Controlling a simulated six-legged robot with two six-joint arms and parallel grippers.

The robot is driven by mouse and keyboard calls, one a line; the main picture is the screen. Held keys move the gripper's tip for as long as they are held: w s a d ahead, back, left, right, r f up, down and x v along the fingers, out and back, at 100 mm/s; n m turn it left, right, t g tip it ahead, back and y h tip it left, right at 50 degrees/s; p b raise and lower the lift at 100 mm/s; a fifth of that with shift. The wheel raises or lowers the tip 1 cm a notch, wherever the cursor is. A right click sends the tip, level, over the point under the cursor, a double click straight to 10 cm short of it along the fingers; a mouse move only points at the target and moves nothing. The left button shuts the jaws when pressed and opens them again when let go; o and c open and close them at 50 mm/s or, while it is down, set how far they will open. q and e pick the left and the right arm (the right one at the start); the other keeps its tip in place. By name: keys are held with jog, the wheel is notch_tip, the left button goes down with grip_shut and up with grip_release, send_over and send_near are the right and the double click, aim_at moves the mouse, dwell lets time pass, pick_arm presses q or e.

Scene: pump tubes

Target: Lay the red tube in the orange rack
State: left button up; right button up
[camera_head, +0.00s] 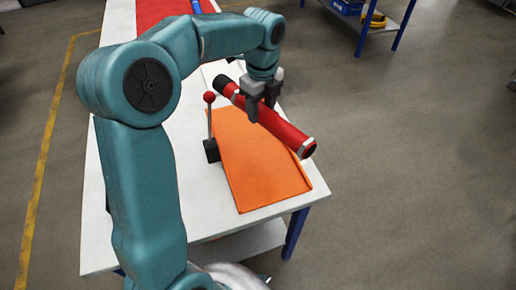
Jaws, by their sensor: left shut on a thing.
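The red tube (283,128) has dark ends and pale bands near them. My left gripper (257,112) is shut on the tube near its middle. It holds the tube above the orange rack (258,180), tilted across the picture from upper left to lower right. The tube's lower right end reaches past the rack's right edge in this view. The rack looks like a shallow orange tray on the white table, and its bare near part shows. The arm and tube hide part of its far end. My right gripper is not in view.
A black-based lever with a red knob (209,97) stands on the white table (290,207) at the rack's left edge. A red surface (160,12) lies at the table's far end. A blue-legged shelf stands at the top right.

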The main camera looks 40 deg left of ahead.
pick_arm(q)
notch_tip(320, 180, down, 12)
jog(key=shift+w+a+r, duration=0.1)
notch_tip(320, 180, down, 4)
jog(key=shift+r, duration=0.2)
jog(key=shift+f, duration=0.4)
jog(key=shift+b, duration=0.35)
jog(key=o, duration=1.3)
jog(key=shift+f, duration=0.15)
